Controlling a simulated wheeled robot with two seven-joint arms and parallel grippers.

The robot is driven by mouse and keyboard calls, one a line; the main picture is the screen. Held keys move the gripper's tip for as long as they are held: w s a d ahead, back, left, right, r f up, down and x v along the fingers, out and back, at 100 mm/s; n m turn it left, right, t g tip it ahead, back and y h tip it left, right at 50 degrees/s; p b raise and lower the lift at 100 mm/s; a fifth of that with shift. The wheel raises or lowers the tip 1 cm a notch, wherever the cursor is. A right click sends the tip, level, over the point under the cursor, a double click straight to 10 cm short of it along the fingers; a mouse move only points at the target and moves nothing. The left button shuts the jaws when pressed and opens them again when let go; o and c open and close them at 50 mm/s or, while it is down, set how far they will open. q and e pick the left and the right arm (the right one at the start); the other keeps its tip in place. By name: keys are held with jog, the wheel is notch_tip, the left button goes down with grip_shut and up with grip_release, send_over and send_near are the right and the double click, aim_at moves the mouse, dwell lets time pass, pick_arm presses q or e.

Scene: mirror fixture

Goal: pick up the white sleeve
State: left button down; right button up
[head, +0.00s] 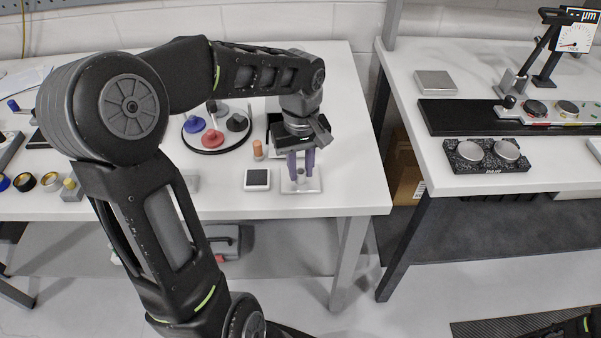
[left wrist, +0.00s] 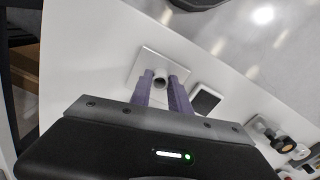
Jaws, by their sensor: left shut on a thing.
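The white sleeve (left wrist: 160,83) is a small pale ring-shaped piece between my left gripper's purple fingers in the left wrist view. My left gripper (head: 301,176) points down over a square white plate (head: 312,187) near the front right of the left table, and is shut on the sleeve. In the head view the fingers mostly hide the sleeve. The plate also shows in the left wrist view (left wrist: 147,61) behind the fingertips. I cannot tell whether the sleeve touches the plate.
A small dark-topped square block (head: 257,179) lies just left of the plate. An orange-brown peg (head: 258,149) stands behind it. A round black-rimmed tray (head: 208,151) holds blue, red and black pieces. A gap separates this table from the right bench (head: 425,165).

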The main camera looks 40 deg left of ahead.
pick_arm(q)
notch_tip(320, 180, up, 10)
jog(key=shift+b, duration=0.3)
dwell(0.7)
